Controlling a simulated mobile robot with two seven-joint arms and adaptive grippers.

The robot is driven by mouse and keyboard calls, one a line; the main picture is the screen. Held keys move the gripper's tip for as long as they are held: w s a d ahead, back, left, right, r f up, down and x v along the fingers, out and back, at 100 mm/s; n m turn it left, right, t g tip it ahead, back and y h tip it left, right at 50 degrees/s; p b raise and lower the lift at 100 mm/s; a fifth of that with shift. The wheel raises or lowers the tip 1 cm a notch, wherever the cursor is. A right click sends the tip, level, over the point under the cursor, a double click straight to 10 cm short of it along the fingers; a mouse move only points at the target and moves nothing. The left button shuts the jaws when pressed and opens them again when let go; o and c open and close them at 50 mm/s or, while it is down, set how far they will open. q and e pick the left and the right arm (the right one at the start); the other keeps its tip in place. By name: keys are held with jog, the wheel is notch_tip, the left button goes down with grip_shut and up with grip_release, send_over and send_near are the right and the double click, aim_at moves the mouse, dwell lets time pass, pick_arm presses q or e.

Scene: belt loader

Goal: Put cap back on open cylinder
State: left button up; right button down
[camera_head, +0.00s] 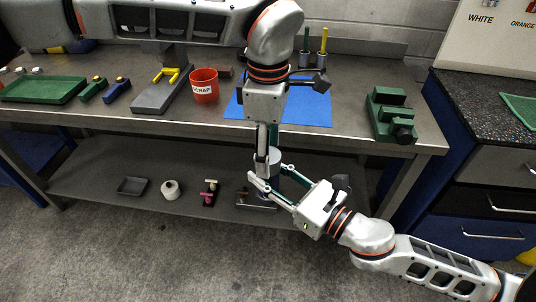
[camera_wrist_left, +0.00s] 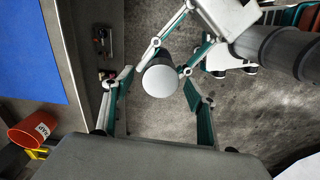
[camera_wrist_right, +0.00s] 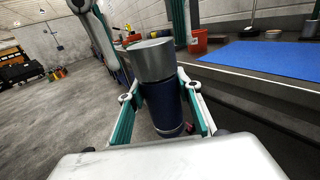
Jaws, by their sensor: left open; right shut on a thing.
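The dark blue cylinder (camera_wrist_right: 163,105) stands upright in my right gripper (camera_wrist_right: 160,88), which is shut on it. The grey metallic cap (camera_wrist_right: 151,60) sits on top of the cylinder with no visible gap. Its round top shows in the left wrist view (camera_wrist_left: 160,80). My left gripper (camera_wrist_left: 157,76) points down from above and is open, its fingers apart on either side of the cap. In the head view, the left gripper (camera_head: 267,158) and right gripper (camera_head: 270,176) meet in front of the bench edge and partly hide the cylinder.
The bench carries a blue mat (camera_head: 310,108), a red scrap bin (camera_head: 204,86), a green tray (camera_head: 45,89) and a green vise (camera_head: 390,115). A lower shelf (camera_head: 100,165) holds several small items. Open floor lies in front.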

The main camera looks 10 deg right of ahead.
jog(key=shift+r, duration=0.15)
pick_arm(q)
notch_tip(320, 180, up, 10)
dwell(0.7)
